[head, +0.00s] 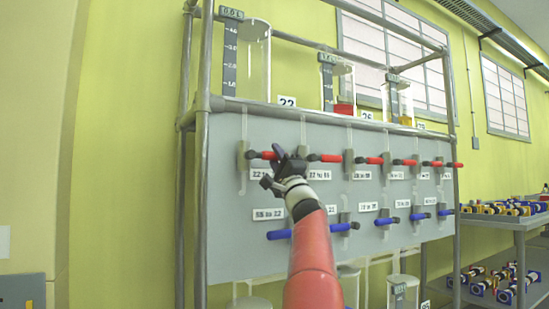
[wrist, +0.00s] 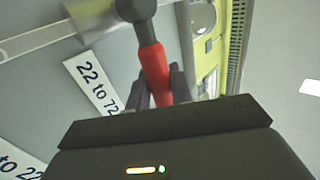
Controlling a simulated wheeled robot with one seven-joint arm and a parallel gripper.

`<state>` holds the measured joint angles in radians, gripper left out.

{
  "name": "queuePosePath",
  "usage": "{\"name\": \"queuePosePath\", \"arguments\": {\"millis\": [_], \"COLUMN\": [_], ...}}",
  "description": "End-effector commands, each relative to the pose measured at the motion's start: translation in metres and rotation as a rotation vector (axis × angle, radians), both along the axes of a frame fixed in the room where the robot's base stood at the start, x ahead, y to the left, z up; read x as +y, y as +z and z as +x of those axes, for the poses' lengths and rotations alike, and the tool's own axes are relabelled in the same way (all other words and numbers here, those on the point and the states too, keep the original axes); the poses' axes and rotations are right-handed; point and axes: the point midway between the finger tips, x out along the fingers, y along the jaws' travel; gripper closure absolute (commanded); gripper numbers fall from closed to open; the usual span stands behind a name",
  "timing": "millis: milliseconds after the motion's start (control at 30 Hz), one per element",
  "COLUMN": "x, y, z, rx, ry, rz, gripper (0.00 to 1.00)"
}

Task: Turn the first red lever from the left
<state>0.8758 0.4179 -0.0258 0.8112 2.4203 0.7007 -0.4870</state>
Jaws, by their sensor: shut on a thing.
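The first red lever from the left (head: 259,155) sticks out sideways to the right from a grey valve at the upper left of the grey panel. My gripper (head: 280,156) is at this lever's right end and covers part of it. In the wrist view the red lever (wrist: 153,66) runs from a dark valve hub down between the two fingers of my gripper (wrist: 160,92), which are shut on it. A label reading "22 to 72" (wrist: 93,82) lies beside it.
More red levers (head: 325,158) continue in the row to the right, the second close to my gripper. Blue levers (head: 279,234) form a lower row. Grey frame poles (head: 202,200) border the panel. Glass cylinders (head: 254,65) stand above, and tables with parts (head: 500,215) are at right.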

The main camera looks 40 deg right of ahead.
Motion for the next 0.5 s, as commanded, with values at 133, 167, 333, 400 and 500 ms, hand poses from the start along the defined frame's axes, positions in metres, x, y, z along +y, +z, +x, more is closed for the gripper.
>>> {"name": "queuePosePath", "arguments": {"millis": [133, 167, 333, 400, 500], "x": [-0.0009, -0.0009, -0.0008, -0.0005, -0.0004], "y": [-0.0012, -0.0013, -0.0013, -0.0011, -0.0009], "z": [0.0004, 0.0005, 0.0005, 0.0004, 0.0004], "rx": [0.001, 0.001, 0.001, 0.001, 0.0], "ry": [0.001, 0.001, 0.001, 0.001, 0.001], "rz": [0.005, 0.005, 0.004, 0.003, 0.002], "gripper": [1.0, 1.0, 0.6, 0.58, 0.58]}}
